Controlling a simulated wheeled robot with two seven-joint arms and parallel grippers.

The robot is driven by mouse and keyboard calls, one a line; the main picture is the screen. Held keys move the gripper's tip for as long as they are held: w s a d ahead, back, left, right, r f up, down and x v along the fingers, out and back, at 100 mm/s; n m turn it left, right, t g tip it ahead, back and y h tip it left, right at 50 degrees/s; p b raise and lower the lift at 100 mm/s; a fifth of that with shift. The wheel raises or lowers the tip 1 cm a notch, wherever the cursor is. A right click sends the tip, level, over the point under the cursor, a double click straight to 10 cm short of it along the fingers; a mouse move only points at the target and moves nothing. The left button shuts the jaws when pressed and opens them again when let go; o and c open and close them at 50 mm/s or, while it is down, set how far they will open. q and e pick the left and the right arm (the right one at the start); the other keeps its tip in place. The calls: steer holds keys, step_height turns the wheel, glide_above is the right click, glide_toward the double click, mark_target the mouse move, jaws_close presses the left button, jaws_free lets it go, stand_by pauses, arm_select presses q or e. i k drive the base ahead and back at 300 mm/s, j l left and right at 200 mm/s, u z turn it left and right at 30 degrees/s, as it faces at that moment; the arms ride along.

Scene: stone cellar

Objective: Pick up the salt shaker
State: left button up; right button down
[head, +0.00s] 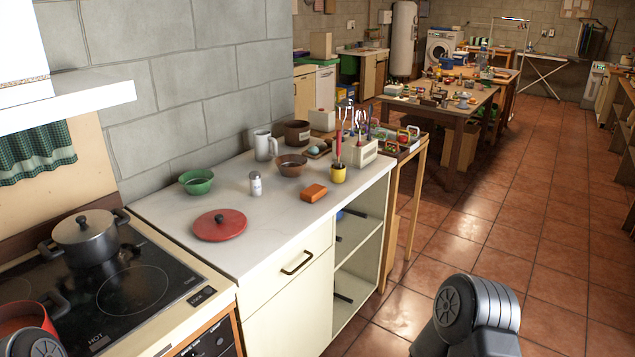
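The salt shaker (256,184) is small and white with a grey metal top. It stands upright on the white countertop (258,233), in the head view left of centre. It is between the green bowl and the brown bowl, behind the red lid. Nothing covers it, and no gripper is near it. Part of my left arm shows at the bottom left corner and part of my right arm at the bottom right. Neither gripper's fingers are in the picture.
Near the shaker are a red lid (219,225), a green bowl (197,181), a brown bowl (291,165), a white pitcher (265,146), an orange block (313,193) and a yellow cup (338,174). A stove with a pot (86,238) is at left. Tiled floor is open at right.

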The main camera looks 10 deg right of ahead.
mark_target(255, 177)
steer(key=i+l, duration=0.15)
steer(key=l, duration=0.25)
steer(key=i+l+z, duration=0.15)
steer(key=l, duration=0.2)
steer(key=i+l, duration=0.1)
steer(key=l, duration=0.3)
steer(key=i+l+z, duration=0.15)
steer(key=l, duration=0.2)
steer(key=i+l, duration=0.15)
steer(key=l, duration=0.2)
steer(key=z, duration=0.05)
